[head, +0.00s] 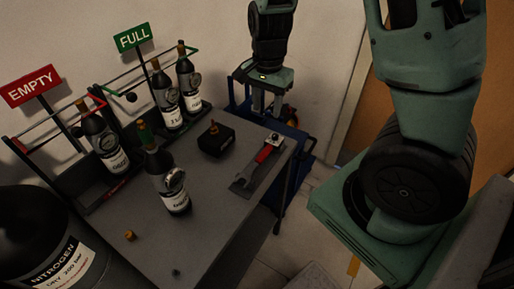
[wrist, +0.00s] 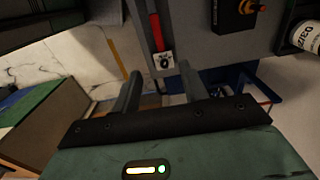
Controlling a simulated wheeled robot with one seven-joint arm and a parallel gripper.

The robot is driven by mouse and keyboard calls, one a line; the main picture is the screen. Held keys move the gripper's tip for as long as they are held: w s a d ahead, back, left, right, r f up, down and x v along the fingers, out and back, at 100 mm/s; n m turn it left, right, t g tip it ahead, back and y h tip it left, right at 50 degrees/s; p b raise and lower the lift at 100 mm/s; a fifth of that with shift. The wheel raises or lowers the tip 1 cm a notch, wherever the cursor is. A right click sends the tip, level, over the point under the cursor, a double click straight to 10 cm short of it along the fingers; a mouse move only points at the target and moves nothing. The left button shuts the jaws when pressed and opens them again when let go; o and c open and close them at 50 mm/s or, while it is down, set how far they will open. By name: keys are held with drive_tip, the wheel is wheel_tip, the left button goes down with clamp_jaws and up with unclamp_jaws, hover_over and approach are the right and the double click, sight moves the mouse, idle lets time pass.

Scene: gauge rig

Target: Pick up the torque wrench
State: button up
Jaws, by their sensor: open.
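The torque wrench (head: 262,158) lies near the right edge of the grey table, with a red grip, a dark metal jaw end toward the front and a square light end toward the back. In the wrist view its red shaft (wrist: 156,32) and square end show beyond the fingers, near the table edge. My gripper (head: 264,108) is open and empty, pointing down above the back right part of the table. In the wrist view its two fingers (wrist: 158,82) are spread apart, with the wrench's square end ahead of the gap and not between them.
A black box with a brass knob (head: 215,139) stands left of the wrench. A dark bottle (head: 168,182) stands mid-table. Racks with bottles under EMPTY (head: 31,85) and FULL (head: 133,37) signs line the back left. A blue cart (head: 297,143) is beyond the table; a nitrogen cylinder (head: 40,235) is front left.

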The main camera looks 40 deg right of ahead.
drive_tip(key=b, duration=0.1)
hover_over(266, 150)
wheel_tip(266, 150, down, 10)
drive_tip(key=shift+f, duration=0.25)
drive_tip(key=shift+d+f, duration=0.1)
drive_tip(key=shift+f, duration=2.6)
clamp_jaws()
